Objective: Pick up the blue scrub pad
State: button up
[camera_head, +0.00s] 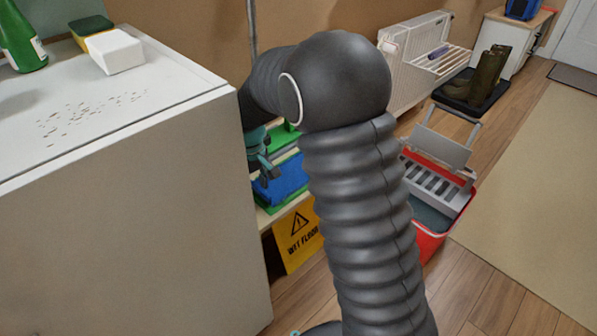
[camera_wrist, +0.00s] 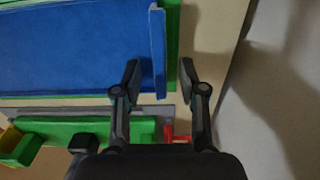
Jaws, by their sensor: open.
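A large flat blue piece (camera_wrist: 75,45) fills the upper left of the wrist view, with a thin raised blue strip (camera_wrist: 158,50) along its right edge. I cannot tell whether either is the scrub pad. The blue also shows on the low shelf in the head view (camera_head: 284,181). My gripper (camera_wrist: 160,75) is open, with its fingers apart. The left finger overlaps the blue in the view, the strip shows between the fingers, and the right finger is beside the green edge. In the head view my gripper (camera_head: 262,155) is partly hidden by my arm.
Green layers (camera_wrist: 172,45) lie under the blue. A pale board (camera_wrist: 212,30) is to the right. A white cabinet (camera_head: 140,230) stands left of the shelf. A yellow wet-floor sign (camera_head: 298,238) and a red bucket (camera_head: 428,243) are nearby.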

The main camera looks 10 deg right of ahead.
grip_shut()
dwell(0.4)
